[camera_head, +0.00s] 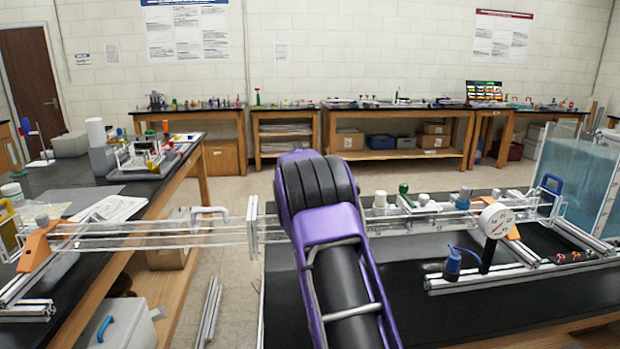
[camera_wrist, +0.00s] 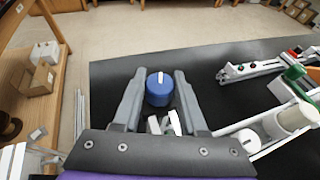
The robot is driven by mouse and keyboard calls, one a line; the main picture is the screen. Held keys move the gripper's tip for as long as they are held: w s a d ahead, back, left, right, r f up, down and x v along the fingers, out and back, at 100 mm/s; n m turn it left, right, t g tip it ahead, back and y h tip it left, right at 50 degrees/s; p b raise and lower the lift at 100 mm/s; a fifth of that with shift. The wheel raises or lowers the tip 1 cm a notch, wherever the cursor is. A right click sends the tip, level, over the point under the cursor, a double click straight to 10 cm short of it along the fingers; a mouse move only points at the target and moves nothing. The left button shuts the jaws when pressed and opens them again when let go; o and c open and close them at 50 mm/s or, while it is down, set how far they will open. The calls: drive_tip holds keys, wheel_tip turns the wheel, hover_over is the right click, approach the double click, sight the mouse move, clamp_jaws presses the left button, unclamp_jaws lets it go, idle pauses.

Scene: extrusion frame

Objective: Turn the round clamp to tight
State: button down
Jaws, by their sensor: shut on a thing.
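A round blue clamp knob (camera_wrist: 157,92) with a white bar mark on its top shows in the wrist view, above the black tabletop. My gripper (camera_wrist: 160,78) has one grey finger on each side of the knob and is shut on it. White parts show just below the knob, between the fingers. Which setting the white mark stands for cannot be read. In the head view my purple arm hides the gripper and this knob.
A clear rail frame (camera_head: 160,235) runs left across the aisle to the left bench. On the right stand a dial gauge (camera_head: 496,221), a blue-handled part (camera_head: 453,262) and a water tank (camera_head: 580,180). A green-topped fitting (camera_wrist: 294,72) lies right of my gripper.

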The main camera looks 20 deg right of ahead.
drive_tip(key=shift+m+g+h, duration=0.6)
drive_tip(key=shift+m+h, duration=0.3)
drive_tip(key=shift+c, duration=2.2)
unclamp_jaws()
drive_tip(key=b+v, duration=0.1)
drive_tip(key=v, duration=1.6)
drive_tip(key=shift+a, duration=0.3)
drive_tip(key=shift+r, duration=0.15)
